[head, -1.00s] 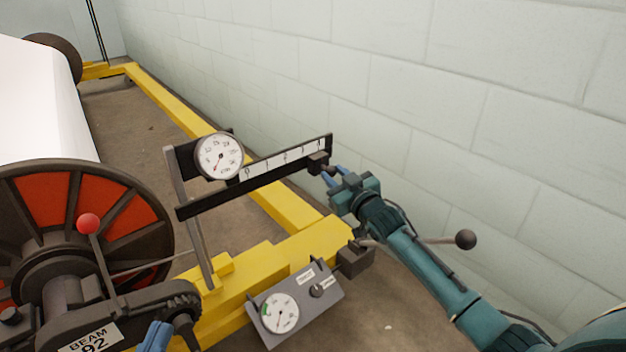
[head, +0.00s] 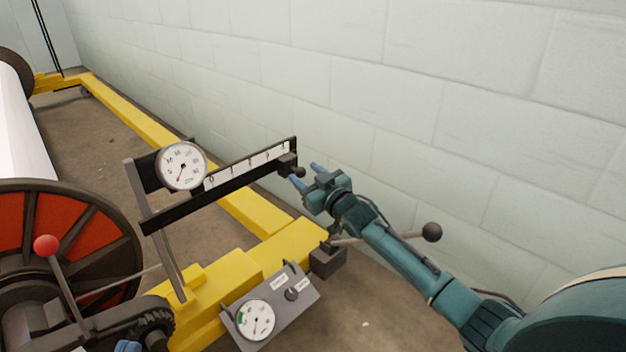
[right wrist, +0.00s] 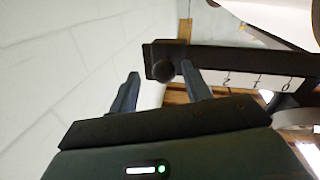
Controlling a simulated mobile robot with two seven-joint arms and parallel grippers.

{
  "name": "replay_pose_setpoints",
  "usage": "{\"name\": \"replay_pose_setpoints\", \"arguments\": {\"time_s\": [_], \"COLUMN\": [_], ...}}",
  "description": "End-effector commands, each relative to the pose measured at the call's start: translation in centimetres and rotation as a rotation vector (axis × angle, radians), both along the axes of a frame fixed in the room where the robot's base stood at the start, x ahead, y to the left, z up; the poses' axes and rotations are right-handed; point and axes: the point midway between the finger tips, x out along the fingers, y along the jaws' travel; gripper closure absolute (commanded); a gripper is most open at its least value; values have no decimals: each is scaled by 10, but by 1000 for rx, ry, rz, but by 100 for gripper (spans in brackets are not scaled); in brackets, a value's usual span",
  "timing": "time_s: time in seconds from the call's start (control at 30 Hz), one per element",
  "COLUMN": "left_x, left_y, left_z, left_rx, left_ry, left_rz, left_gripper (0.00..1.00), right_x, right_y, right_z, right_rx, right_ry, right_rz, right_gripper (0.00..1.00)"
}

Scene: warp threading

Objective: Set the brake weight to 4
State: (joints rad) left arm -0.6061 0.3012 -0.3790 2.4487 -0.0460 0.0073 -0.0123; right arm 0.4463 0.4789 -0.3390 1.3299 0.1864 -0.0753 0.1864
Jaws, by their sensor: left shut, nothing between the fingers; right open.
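The black brake weight (head: 287,163) sits near the outer, high-number end of the scale beam (head: 230,187); its exact mark is too small to read. Its round knob (right wrist: 163,71) faces my right gripper in the right wrist view. My right gripper (head: 308,175) is open, with its fingertips just off the weight's knob and nothing held. In the right wrist view, my right gripper (right wrist: 160,82) has one finger on each side of the knob's line, and the beam's numbers 2, 1 and 0 show. Only a blue piece of my left gripper (head: 128,346) shows at the bottom edge.
A round dial (head: 181,166) is mounted at the beam's inner end. A grey box with a gauge (head: 255,319) stands below. A red-knobbed lever (head: 46,245) and beam flange are at left. The yellow frame (head: 262,212) runs below; a block wall (head: 450,80) stands behind.

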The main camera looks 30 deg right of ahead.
Motion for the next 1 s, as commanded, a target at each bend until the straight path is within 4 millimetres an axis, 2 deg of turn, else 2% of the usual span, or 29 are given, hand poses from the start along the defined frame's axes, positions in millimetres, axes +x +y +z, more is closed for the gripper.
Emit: {"name": "replay_pose_setpoints", "arguments": {"time_s": [0.13,0.27,0.5,0.7,1.0], "left_x": [0,1,-1,-1,-3], "left_y": [0,1,4,9,9], "left_z": [7,13,7,4,-1], "left_rx": [10,33,93,128,139], "left_ry": [-9,-16,-1,1,13], "left_rz": [3,11,33,49,56], "left_gripper": [100,100,100,100,100], "right_x": [-12,-35,-85,-116,-130], "right_y": [-2,-5,-13,-18,-21], "right_z": [1,2,2,1,1], "right_rx": [1,0,-2,0,-1], "right_ry": [2,4,4,2,-1], "right_rz": [1,0,-1,-1,-2], "right_gripper": [52,52,52,52,52]}}
